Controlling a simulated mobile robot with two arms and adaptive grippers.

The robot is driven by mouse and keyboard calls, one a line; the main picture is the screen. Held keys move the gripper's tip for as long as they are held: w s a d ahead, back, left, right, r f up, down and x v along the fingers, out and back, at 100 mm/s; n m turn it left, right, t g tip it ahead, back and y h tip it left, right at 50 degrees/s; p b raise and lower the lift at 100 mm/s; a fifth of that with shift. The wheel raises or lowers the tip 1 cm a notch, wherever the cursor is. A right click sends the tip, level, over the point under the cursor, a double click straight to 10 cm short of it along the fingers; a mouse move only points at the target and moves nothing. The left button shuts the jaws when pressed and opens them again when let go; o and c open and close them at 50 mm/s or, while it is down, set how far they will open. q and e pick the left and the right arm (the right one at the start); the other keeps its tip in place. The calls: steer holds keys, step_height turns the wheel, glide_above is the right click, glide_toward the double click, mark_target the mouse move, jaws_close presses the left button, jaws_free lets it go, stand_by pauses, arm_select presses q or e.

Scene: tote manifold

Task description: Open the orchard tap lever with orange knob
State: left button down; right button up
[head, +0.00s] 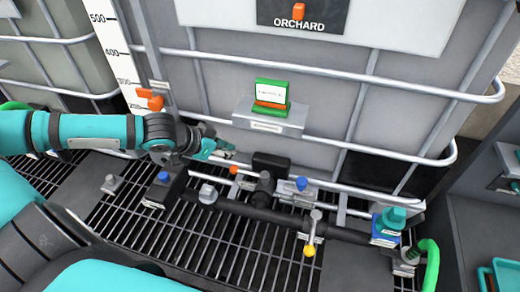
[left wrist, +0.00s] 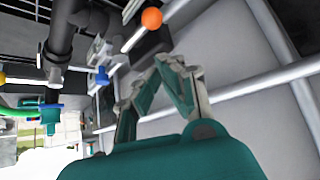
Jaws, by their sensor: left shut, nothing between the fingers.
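The orange knob (head: 234,170) stands by the dark pipe manifold (head: 270,215) in front of the tank with the ORCHARD label (head: 298,24). It shows as an orange ball in the left wrist view (left wrist: 152,18); its lever is mostly hidden. My left gripper (head: 228,150) reaches in from the left, just above and behind the knob in the picture, apart from it. Its teal fingers (left wrist: 168,68) are shut and empty in the left wrist view. My right gripper is not in view.
Blue knobs (head: 301,183) and a yellow knob (head: 309,250) sit on other levers nearby. Metal tank bars (head: 330,70) run behind the gripper. A green hose (head: 430,260) is at the right.

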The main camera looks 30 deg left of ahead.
mark_target(236, 168)
arm_select(q)
steer(key=f, duration=0.1)
steer(key=w+f+p, duration=0.1)
steer(key=w+f, duration=0.1)
steer(key=f, duration=0.1)
steer(key=shift+d+f, duration=0.1)
steer(key=shift+d, duration=0.25)
steer(key=x, duration=0.3)
steer(key=shift+w+f+p, duration=0.1)
steer(key=shift+f+p, duration=0.2)
steer(key=shift+p, duration=0.1)
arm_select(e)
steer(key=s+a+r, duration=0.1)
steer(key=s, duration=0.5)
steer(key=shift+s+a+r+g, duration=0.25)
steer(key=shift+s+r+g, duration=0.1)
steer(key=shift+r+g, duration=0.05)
